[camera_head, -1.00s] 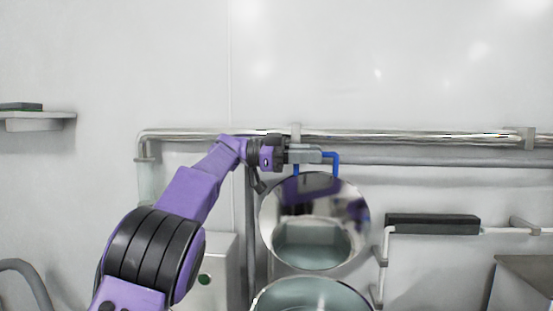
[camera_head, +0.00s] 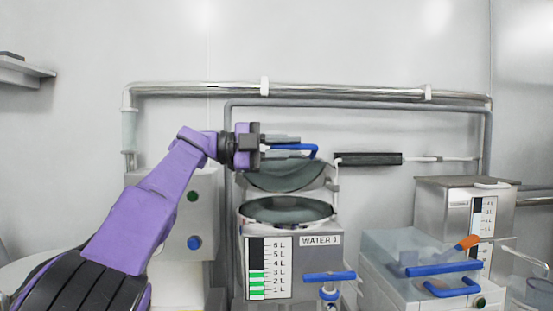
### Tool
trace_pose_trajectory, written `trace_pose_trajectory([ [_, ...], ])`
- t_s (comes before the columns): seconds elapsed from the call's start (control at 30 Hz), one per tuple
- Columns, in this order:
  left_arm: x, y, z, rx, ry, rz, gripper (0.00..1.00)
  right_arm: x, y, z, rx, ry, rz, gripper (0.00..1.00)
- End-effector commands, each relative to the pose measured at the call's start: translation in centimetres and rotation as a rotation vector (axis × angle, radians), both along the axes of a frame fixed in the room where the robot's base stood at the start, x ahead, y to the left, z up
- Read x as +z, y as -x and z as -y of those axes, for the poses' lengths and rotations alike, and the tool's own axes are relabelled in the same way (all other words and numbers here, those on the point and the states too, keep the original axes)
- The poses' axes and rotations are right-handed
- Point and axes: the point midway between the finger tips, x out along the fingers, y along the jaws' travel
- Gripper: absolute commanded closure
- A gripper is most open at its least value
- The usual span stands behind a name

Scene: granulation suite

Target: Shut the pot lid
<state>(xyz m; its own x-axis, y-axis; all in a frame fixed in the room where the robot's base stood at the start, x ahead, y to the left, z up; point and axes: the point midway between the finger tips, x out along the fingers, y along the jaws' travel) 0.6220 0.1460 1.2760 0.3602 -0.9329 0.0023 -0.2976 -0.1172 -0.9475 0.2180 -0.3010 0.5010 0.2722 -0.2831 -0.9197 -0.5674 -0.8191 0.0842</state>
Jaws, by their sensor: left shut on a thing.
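The pot (camera_head: 313,265) is a square steel vessel labelled WATER 1, with a level scale on its front and a round opening on top. Its round lid (camera_head: 285,178) is raised and tilted above the opening, partly closed, with its underside showing. My left gripper (camera_head: 288,145) comes in from the left and is shut on the blue lid handle (camera_head: 308,151) at the lid's upper edge. The exact finger contact is small and hard to see. My right gripper is not in view.
A blue-handled tap (camera_head: 330,277) is on the pot's front. To the right stand a translucent box with blue handles (camera_head: 420,265) and another steel vessel (camera_head: 456,205). A grey control box (camera_head: 190,215) stands left. Pipes (camera_head: 330,90) run along the wall behind.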

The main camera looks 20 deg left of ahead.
Motion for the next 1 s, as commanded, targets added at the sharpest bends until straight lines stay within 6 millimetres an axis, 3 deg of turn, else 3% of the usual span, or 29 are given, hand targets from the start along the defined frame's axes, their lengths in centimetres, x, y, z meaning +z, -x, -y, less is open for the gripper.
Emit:
trace_pose_trajectory([
  [0.03, -3.1, 0.4, 0.5, -0.003, -0.016, 0.038, 1.0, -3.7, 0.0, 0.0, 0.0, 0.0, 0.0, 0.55],
  [0.1, -4.6, 1.0, 0.7, -0.002, -0.036, 0.091, 1.0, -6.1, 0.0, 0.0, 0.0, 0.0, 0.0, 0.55],
  [0.4, -9.7, 2.8, 1.2, 0.001, -0.106, 0.27, 1.0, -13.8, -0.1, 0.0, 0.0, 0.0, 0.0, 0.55],
  [0.7, -11.9, 3.2, 1.4, 0.002, -0.141, 0.36, 1.0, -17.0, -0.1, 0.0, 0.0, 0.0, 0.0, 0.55],
  [1.0, -12.1, 3.3, 1.5, 0.003, -0.148, 0.38, 1.0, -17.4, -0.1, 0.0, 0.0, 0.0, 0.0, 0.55],
])
